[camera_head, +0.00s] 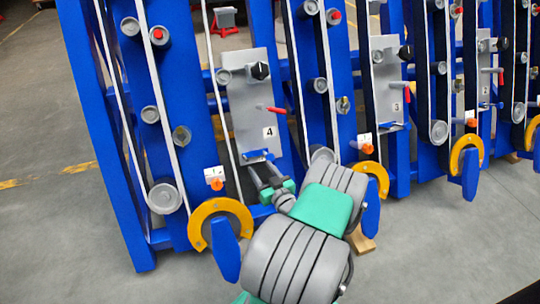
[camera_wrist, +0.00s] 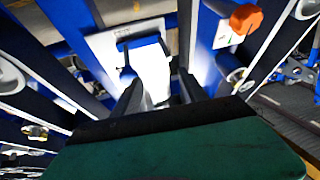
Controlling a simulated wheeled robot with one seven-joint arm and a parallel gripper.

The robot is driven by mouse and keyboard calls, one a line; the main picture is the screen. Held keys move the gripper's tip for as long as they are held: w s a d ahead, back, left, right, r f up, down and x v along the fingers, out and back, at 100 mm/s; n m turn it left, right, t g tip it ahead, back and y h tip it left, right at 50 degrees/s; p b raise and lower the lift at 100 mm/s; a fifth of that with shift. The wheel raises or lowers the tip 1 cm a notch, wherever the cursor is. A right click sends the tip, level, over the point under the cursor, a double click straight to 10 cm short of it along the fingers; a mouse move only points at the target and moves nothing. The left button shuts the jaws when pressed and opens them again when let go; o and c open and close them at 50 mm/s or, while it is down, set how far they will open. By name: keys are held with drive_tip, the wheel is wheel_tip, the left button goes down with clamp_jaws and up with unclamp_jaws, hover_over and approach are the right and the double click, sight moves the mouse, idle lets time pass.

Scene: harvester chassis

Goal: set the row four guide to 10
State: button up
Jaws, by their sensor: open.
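The row four panel (camera_head: 248,95) is a grey upright plate marked with a 4. It carries a black knob (camera_head: 260,71), a red lever (camera_head: 276,110) and a blue piece (camera_head: 258,155) at its lower end. My gripper (camera_head: 263,176) is just below that blue piece. In the wrist view, my gripper (camera_wrist: 156,76) is open, with its dark fingers apart and pointing toward the blue piece (camera_wrist: 142,41) and a bright pale plate. Nothing is seen held. I cannot tell whether a finger touches the blue piece. No scale reading is legible.
Orange knobs with white cards sit left (camera_head: 217,184) and right (camera_head: 365,149) of my gripper. Yellow hooks (camera_head: 220,207) stick out below. Blue posts and pale belts stand close on both sides. Panels 3 (camera_head: 386,85) and 2 are farther right. The floor in front is open.

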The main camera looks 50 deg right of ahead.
sight(271, 158)
drive_tip(key=s+d+m+h, duration=0.2)
drive_tip(key=s+d+h, duration=0.1)
drive_tip(key=s, duration=0.1)
drive_tip(key=x, duration=0.2)
drive_tip(key=b+x, duration=0.1)
drive_tip(key=x, duration=0.5)
drive_tip(key=shift+f, duration=0.25)
drive_tip(key=shift+s, duration=0.1)
drive_tip(key=shift+c, duration=0.2)
clamp_jaws()
idle(0.3)
